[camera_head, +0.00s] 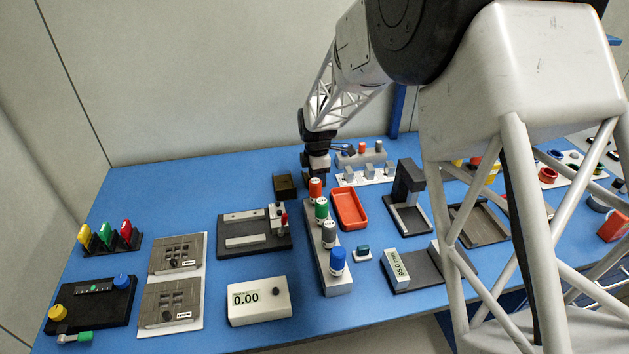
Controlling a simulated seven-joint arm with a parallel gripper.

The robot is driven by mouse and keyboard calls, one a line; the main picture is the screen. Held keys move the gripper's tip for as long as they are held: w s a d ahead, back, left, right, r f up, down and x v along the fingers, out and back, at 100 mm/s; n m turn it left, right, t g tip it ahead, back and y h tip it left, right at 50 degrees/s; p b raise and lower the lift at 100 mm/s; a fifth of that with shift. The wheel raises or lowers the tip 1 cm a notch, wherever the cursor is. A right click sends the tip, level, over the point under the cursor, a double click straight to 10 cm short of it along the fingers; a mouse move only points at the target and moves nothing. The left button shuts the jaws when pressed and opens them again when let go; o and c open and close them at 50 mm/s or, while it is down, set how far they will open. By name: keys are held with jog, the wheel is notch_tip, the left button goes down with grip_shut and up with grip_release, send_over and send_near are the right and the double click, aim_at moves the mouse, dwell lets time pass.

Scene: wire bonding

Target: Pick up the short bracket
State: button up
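My gripper (316,176) points down near the back edge of the table, behind the orange-capped bottle and just left of a white plate (360,181). The fingertips are small and dark here, so I cannot tell whether they are open or shut, or whether they hold anything. Several small grey blocks (369,171) stand on the white plate and may be brackets. I cannot tell which one is the short bracket.
A grey rack (341,287) with several capped bottles stands in front of my gripper. A dark open box (285,186) is to its left, a red tray (349,208) to its right. A dark stand (409,187) is farther right. The table's left back is clear.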

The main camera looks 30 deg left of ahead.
grip_shut()
dwell(0.4)
notch_tip(320, 180, up, 10)
dwell(0.7)
dwell(0.5)
